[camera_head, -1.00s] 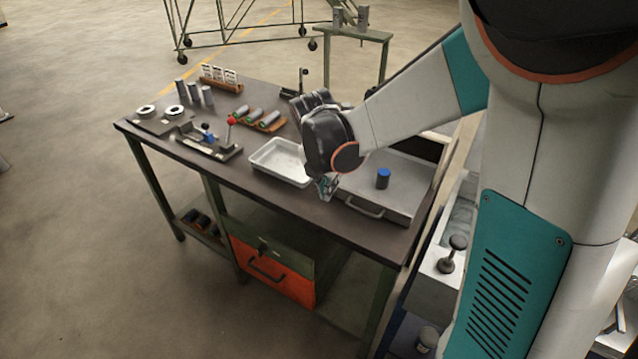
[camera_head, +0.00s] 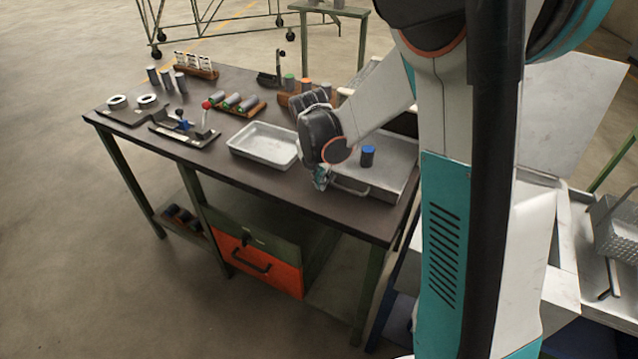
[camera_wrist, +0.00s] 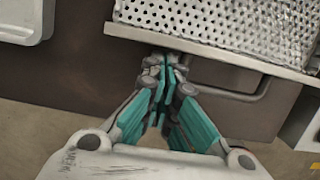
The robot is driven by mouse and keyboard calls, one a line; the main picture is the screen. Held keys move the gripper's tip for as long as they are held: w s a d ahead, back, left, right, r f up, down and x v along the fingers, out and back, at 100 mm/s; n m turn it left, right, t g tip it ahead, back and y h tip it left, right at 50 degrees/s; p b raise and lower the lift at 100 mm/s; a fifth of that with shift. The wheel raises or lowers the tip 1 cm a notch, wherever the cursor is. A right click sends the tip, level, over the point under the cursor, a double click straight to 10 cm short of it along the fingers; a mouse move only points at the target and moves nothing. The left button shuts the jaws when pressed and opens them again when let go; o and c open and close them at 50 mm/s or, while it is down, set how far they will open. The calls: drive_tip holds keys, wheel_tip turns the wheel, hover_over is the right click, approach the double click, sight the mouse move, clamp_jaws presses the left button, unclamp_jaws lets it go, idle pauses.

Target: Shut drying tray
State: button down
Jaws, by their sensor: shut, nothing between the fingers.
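The drying tray (camera_head: 388,176) is a flat grey metal tray at the right end of the dark workbench, with a bar handle (camera_head: 350,188) on its front. In the wrist view the tray (camera_wrist: 225,22) has a perforated metal surface, a plain front edge, and its handle (camera_wrist: 238,92) below that edge. A dark cylinder with a blue top (camera_head: 367,156) stands on the tray in the head view. My gripper (camera_head: 321,178) is shut and empty at the tray's front left. In the wrist view its fingertips (camera_wrist: 166,66) are at the front edge beside the handle's left end; contact is unclear.
A white shallow tray (camera_head: 240,153) lies just left of my gripper. Red-knobbed fixture (camera_head: 188,132), a rack of cylinders (camera_head: 240,103) and two rings (camera_head: 147,100) occupy the bench's left and back. An orange drawer (camera_head: 258,265) is below. The floor in front is clear.

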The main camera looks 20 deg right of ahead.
idle(0.3)
drive_tip(key=w+d, duration=0.3)
drive_tip(key=d, duration=0.1)
drive_tip(key=w+d+p, duration=0.1)
drive_tip(key=w+d, duration=0.2)
drive_tip(key=d, duration=0.1)
drive_tip(key=w+d, duration=0.4)
drive_tip(key=d, duration=0.1)
drive_tip(key=shift+w, duration=0.1)
